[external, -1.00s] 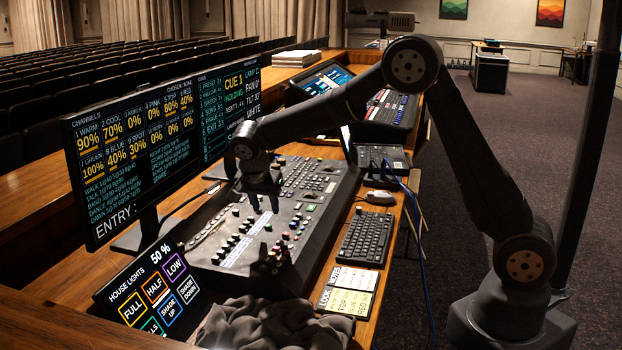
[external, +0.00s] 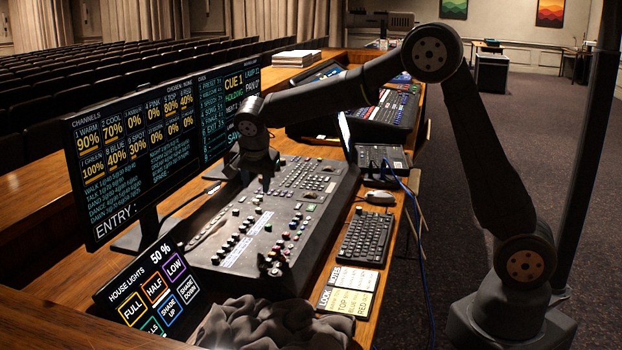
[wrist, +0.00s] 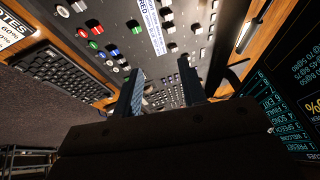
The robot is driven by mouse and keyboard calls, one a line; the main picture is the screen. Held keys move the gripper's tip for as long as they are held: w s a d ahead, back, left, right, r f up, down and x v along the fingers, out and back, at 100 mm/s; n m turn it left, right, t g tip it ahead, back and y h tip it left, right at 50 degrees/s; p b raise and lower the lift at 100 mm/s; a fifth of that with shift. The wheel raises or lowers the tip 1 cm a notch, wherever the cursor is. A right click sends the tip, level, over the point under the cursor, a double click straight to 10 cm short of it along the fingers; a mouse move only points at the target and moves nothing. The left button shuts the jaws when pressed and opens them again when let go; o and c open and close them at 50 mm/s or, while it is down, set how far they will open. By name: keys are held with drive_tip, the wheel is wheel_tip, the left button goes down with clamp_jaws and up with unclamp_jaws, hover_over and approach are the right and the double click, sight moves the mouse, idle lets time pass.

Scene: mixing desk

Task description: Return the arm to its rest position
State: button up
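My gripper (external: 267,183) hangs above the far part of the mixing console (external: 225,268), pointing down, in the external view. In the wrist view my gripper's two fingers (wrist: 162,85) stand apart with a clear gap and nothing between them. The console's knobs and faders show beyond the fingertips. My arm reaches from its base at the lower right, up to a high elbow, and across to the left over the desk.
A large channel monitor (external: 150,140) stands close left of the gripper. A touch panel (external: 155,290), crumpled dark cloth (external: 275,325), keyboard (external: 365,238), mouse (external: 380,197) and note cards (external: 348,291) lie around the console. A blue cable (external: 418,235) hangs off the desk's right edge.

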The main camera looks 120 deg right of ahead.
drive_tip(key=d+f+t, duration=0.1)
drive_tip(key=f, duration=0.1)
drive_tip(key=s+d+f+h, duration=0.1)
drive_tip(key=s+d+f+t+h, duration=0.1)
drive_tip(key=d+f, duration=0.1)
drive_tip(key=shift+s+d+f+t, duration=0.1)
drive_tip(key=shift+s+f+t, duration=0.1)
drive_tip(key=shift+f+t, duration=0.15)
drive_tip(key=shift+s+d+f+t+h, duration=0.25)
drive_tip(key=shift+s+f+t+h, duration=0.05)
drive_tip(key=shift+f+t+h, duration=0.3)
drive_tip(key=shift+f, duration=0.1)
